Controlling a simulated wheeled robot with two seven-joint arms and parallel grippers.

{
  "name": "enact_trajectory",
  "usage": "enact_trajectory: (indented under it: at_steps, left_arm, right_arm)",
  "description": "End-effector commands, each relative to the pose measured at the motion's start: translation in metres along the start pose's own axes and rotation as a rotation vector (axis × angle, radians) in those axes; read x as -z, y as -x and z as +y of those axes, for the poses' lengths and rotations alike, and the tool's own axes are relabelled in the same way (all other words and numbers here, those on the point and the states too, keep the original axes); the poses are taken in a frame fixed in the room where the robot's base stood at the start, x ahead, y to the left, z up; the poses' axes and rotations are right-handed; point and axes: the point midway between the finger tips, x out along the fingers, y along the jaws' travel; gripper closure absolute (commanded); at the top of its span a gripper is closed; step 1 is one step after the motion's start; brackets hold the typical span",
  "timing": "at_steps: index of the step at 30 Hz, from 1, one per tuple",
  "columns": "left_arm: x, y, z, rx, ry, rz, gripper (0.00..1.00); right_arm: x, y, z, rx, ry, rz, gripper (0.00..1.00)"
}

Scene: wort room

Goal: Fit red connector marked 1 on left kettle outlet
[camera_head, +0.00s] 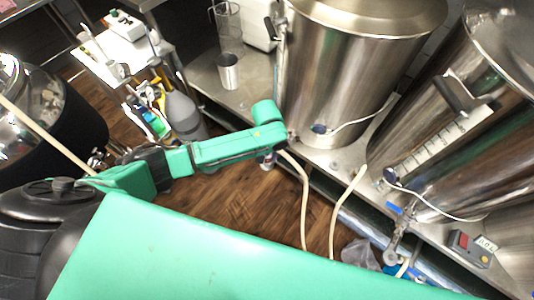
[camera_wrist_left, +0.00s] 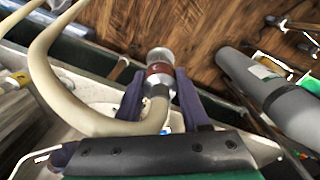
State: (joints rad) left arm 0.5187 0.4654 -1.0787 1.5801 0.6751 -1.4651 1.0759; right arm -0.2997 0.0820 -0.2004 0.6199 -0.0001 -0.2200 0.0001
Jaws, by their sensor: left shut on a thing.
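My left gripper (camera_head: 267,157) is shut on the connector (camera_wrist_left: 159,70), which has a dark red band and a silver open end. A pale mark shows on the band, but I cannot read it. A beige hose (camera_wrist_left: 48,75) runs from the connector and curves to the left in the wrist view. The dark fingers sit on both sides of the connector. In the head view, the left steel kettle (camera_head: 345,75) stands just right of my left wrist. I cannot make out its outlet. The connector is apart from the kettle. My right gripper is not in view.
A right kettle (camera_head: 455,130) stands beside it, with a blue-handled valve (camera_head: 395,209) low down. Another pale hose (camera_head: 346,210) hangs nearby. A metal cup (camera_head: 228,72) stands on the bench. A grey cylinder (camera_head: 184,115) stands behind my arm. Wooden floor (camera_head: 240,200) lies below.

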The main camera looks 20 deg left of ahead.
Motion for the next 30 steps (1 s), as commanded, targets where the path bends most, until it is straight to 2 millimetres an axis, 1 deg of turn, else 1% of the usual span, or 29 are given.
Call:
enact_trajectory:
  at_steps: [30]
  left_arm:
    - [0.000, -0.020, 0.000, 0.001, 0.000, 0.000, 1.00]
  right_arm:
    - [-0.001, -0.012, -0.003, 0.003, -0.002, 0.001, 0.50]
